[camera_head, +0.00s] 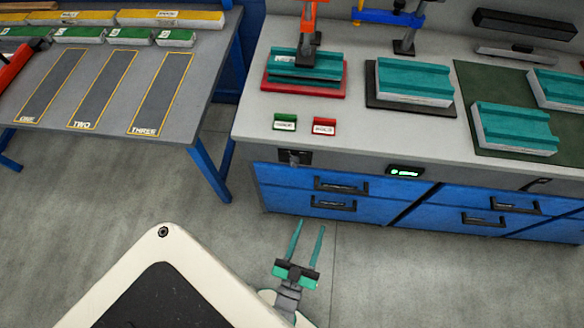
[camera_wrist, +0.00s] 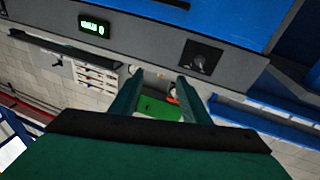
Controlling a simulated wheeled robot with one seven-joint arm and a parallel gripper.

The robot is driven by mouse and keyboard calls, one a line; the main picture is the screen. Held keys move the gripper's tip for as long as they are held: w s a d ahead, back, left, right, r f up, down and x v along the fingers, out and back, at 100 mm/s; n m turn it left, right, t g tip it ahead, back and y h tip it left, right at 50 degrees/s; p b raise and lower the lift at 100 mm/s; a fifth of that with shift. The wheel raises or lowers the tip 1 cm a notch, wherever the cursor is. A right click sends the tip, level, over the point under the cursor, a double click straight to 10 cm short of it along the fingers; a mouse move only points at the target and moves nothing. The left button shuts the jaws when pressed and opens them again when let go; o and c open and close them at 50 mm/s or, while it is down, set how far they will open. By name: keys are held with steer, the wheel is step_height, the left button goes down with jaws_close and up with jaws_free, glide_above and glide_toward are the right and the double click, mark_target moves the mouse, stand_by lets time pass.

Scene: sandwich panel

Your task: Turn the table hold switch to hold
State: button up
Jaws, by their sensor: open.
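The table hold switch (camera_head: 295,157) is a dark plate with a small knob on the bench's front edge, below the green and red tags. It also shows in the wrist view as a dark square with a knob (camera_wrist: 203,57); which position the knob points to is too small to tell. My gripper (camera_head: 311,225) is open and empty, in front of the bench and below the switch, apart from it. In the wrist view, the fingers of my gripper (camera_wrist: 158,78) are spread, with the switch beyond and right of them.
A lit green display (camera_head: 405,171) sits right of the switch. A green tag (camera_head: 285,122) and a red tag (camera_head: 324,126) lie on the bench top above it. Blue drawers with dark handles (camera_head: 341,186) are below. Open floor lies around my gripper.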

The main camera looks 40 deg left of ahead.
mark_target(294, 162)
steer(key=w+a+f+n+y, duration=0.2)
steer(key=a+y, duration=0.1)
steer(key=a, duration=0.3)
steer(key=w+a+f+n+y, duration=0.1)
steer(key=w+a+y, duration=0.15)
steer(key=a, duration=0.25)
steer(key=shift+t, duration=0.3)
steer(key=x, duration=1.1)
steer(key=shift+w+a+f, duration=0.1)
steer(key=shift+a+f, duration=0.05)
steer(key=shift+f, duration=0.2)
steer(key=c, duration=1)
